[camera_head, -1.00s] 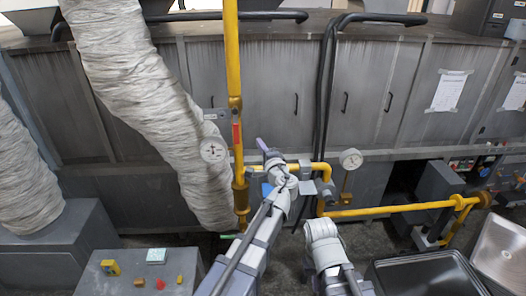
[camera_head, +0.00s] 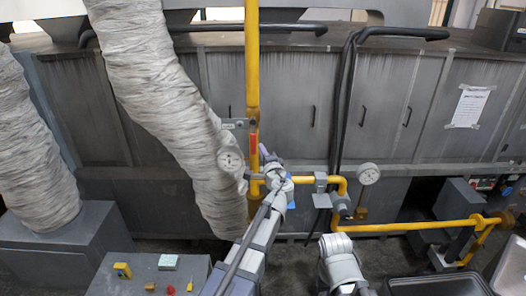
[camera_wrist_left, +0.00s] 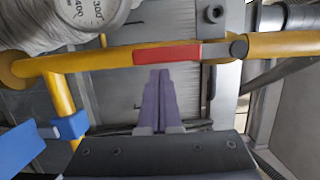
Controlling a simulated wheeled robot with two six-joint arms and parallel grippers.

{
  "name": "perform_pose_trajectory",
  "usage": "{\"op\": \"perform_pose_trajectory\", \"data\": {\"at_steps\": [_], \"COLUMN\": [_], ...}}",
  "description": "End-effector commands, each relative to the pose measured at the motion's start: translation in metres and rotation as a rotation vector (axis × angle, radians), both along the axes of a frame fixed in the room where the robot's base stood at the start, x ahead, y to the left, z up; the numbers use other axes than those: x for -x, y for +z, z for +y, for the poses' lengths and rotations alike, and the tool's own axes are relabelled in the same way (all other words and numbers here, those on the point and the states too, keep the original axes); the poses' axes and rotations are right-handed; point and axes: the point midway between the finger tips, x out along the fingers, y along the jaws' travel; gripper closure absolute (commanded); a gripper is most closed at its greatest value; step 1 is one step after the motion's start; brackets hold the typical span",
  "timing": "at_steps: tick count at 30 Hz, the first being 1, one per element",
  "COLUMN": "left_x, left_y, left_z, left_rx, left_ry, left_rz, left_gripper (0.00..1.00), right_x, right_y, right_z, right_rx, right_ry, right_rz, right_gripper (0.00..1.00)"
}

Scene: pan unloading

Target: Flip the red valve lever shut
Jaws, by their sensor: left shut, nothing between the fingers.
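The red valve lever (camera_head: 253,145) lies along the upright yellow pipe (camera_head: 252,70) in the head view. In the left wrist view the red lever (camera_wrist_left: 167,55) runs along the pipe, with a grey pivot bolt at its right end. My left gripper (camera_head: 263,150) is close beside the lever, just right of it in the head view. Its purple fingers (camera_wrist_left: 160,73) are shut and empty, with the tips just below the lever in the wrist view. I cannot tell whether they touch it. My right arm shows at the bottom, but its gripper does not show.
A round gauge (camera_head: 230,160) and a wrapped duct (camera_head: 165,90) are left of the pipe. A second gauge (camera_head: 368,174) and a horizontal yellow pipe (camera_head: 410,227) are to the right. Grey cabinets stand behind. A control box (camera_head: 140,275) is at lower left.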

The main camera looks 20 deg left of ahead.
Motion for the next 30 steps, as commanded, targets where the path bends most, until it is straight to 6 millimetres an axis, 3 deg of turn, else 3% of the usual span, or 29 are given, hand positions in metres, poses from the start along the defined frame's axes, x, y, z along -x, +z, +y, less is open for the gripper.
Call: {"op": "perform_pose_trajectory", "data": {"at_steps": [20, 30], "left_x": [0.004, 0.011], "left_y": [-0.003, -0.006], "left_z": [0.013, 0.035], "left_rx": [-0.119, -0.328], "left_ry": [0.003, 0.003], "left_rz": [0.036, 0.098], "left_gripper": [1.0, 1.0], "right_x": [0.0, 0.0], "right_y": [-0.01, -0.024], "right_z": [0.0, 0.0], "right_rx": [0.0, 0.0], "right_ry": [0.0, -0.001], "right_rz": [0.0, 0.0], "right_gripper": [1.0, 1.0]}}
